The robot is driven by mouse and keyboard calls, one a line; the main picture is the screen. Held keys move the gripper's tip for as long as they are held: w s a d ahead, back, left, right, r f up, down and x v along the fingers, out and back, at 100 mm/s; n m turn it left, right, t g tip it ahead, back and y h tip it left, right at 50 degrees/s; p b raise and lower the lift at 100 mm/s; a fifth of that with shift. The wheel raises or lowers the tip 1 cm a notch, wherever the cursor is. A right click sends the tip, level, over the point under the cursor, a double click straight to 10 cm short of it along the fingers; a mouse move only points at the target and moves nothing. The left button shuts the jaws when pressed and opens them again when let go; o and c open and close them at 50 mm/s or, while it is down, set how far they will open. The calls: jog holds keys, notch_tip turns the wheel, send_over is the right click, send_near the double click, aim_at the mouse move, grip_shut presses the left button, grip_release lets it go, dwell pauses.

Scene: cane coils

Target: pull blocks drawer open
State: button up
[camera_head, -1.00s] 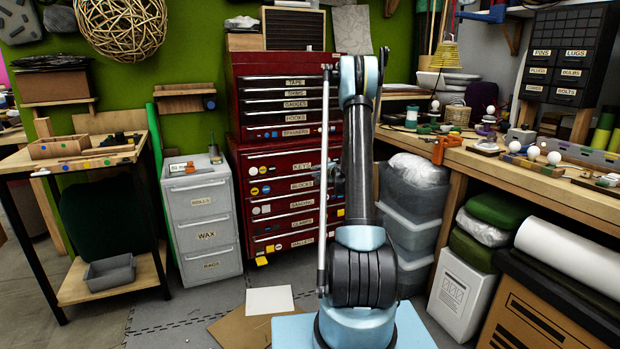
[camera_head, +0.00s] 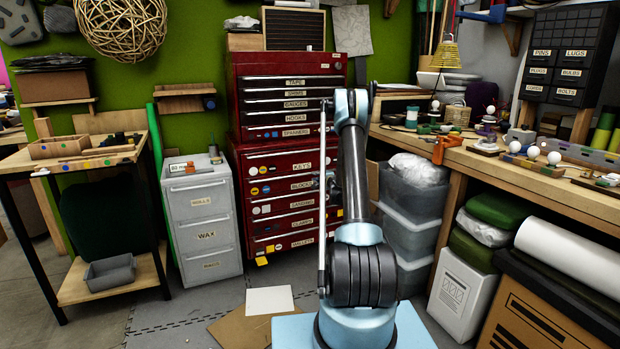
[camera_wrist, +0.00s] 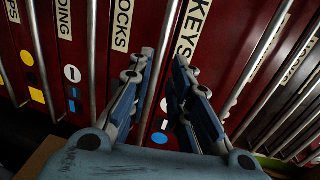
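The blocks drawer (camera_head: 272,188) is in the lower red cabinet, under the keys drawer, and looks closed. Its front fills part of the wrist view (camera_wrist: 118,70), turned sideways, with the label partly cut off. Its metal handle bar (camera_wrist: 168,28) runs between the BLOCKS and KEYS labels. My gripper (camera_wrist: 164,58) faces the cabinet. Its two fingertips are apart, one on each side of this bar, with a narrow gap. I cannot tell whether either finger touches it. In the head view my gripper (camera_head: 331,183) is small and partly hidden by my arm.
The keys drawer (camera_head: 275,168) is just above and the sanding drawer (camera_head: 270,208) just below. A grey filing cabinet (camera_head: 203,220) stands left, and clear bins (camera_head: 412,195) stand right. Cardboard and paper (camera_head: 268,300) lie on the floor in front.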

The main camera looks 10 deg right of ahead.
jog(key=x, duration=1)
grip_shut()
